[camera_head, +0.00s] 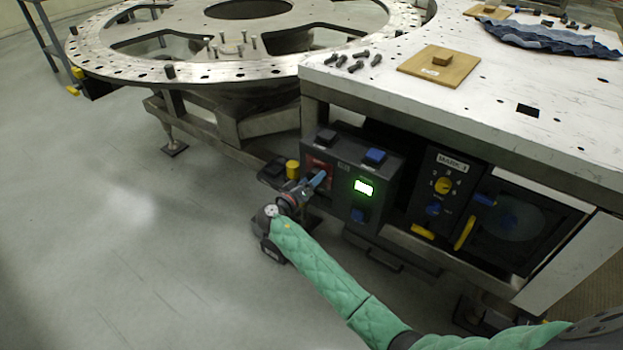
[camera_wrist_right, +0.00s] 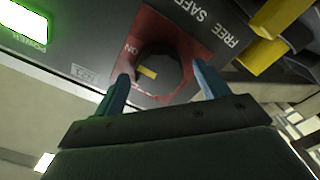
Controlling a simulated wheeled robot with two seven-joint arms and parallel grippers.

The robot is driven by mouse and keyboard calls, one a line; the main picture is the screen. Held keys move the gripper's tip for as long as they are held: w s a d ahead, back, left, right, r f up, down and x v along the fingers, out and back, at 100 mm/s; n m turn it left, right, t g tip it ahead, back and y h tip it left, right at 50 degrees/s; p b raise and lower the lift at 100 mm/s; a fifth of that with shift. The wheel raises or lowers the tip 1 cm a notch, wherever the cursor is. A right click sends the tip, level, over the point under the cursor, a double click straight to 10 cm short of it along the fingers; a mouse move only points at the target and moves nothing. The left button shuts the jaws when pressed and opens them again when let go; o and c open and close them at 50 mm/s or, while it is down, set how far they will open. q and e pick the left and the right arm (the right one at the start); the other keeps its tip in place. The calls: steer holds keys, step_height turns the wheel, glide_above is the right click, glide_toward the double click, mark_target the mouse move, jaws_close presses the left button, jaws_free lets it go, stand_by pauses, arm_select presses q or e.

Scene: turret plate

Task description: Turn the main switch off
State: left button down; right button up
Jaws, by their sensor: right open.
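The main switch (camera_wrist_right: 157,72) is a dark round knob with a yellow mark on a red plate (camera_wrist_right: 188,34) in the right wrist view. The yellow mark points toward the lettering "ON". In the head view the red plate (camera_head: 317,165) shows on the left of the grey control box, partly hidden by my gripper. My right gripper (camera_head: 318,180) is at the front of this panel. In the right wrist view its two blue fingers (camera_wrist_right: 160,84) are open, one on each side of the knob. I cannot tell whether they touch it. My left gripper is not in view.
A lit green display (camera_head: 363,187) and a blue button (camera_head: 375,156) sit right of the switch. A yellow part (camera_head: 292,170) sticks out on its left. The white tabletop (camera_head: 480,100) overhangs the panels. The floor (camera_head: 150,240) at left is clear.

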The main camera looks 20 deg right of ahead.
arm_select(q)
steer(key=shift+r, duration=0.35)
arm_select(e)
steer(key=shift+w+d, duration=0.2)
steer(key=shift+d, duration=0.1)
steer(key=c, duration=1)
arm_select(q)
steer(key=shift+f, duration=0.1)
